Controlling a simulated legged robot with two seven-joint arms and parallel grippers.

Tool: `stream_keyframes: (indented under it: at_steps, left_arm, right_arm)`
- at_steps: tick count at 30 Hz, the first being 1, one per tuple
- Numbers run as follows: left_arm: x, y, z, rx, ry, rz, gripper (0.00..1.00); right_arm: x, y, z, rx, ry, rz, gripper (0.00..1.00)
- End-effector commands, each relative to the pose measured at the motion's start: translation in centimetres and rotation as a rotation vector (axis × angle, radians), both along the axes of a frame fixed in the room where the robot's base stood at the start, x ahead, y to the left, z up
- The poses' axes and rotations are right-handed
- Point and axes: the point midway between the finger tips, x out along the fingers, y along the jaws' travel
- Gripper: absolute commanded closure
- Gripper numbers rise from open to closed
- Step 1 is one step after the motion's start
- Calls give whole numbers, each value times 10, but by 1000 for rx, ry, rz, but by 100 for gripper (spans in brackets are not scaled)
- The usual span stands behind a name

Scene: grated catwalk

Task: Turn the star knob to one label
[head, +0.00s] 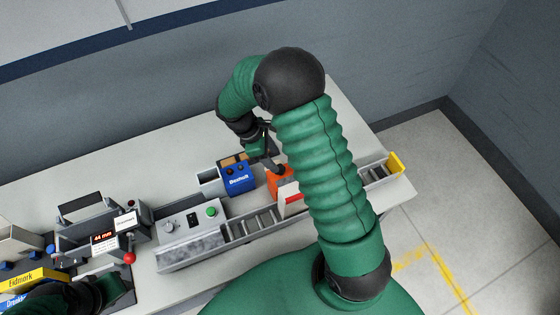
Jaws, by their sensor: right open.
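No star knob can be made out for certain. An orange box (279,184) with a white and red front stands on the bench, partly behind my right arm. A small dark part, too small to identify, shows at its top. My right gripper (268,158) is open, just above and behind the orange box, partly hidden by its own wrist; contact cannot be told. My left arm's dark and green end (112,290) shows at the lower left corner; its fingers cannot be made out.
A blue box (237,178) stands left of the orange one. A grey control box (190,222) with a green button sits beside a slotted rail (250,224). A grey device (103,240) with a red display and red ball lever stands further left. The bench's back is clear.

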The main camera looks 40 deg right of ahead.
Motion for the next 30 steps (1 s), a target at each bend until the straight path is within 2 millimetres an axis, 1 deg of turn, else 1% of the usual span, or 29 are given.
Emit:
stream_keyframes:
  at_steps: [1, 3, 7, 12, 17, 18, 30]
  left_arm:
    - [0, 0, 5, 0, 0, 1, 64]
    - [0, 0, 8, 0, 0, 1, 64]
    - [0, 0, 11, 0, 0, 1, 64]
    - [0, 0, 11, 0, 0, 1, 64]
    - [0, 0, 11, 0, 0, 1, 64]
    - [0, 0, 11, 0, 0, 1, 64]
    - [0, 0, 11, 0, 0, 1, 64]
  right_arm:
    - [-4, -3, -10, 0, 6, -1, 46]
    - [-9, -7, -24, 1, 5, 0, 46]
    - [-14, -17, -44, 3, 1, -1, 46]
    - [-17, -22, -54, 5, -3, -1, 46]
    - [-15, -22, -55, 5, -2, -2, 46]
    - [-15, -21, -54, 4, -1, -1, 47]
    - [-13, -18, -52, 2, -5, 1, 100]
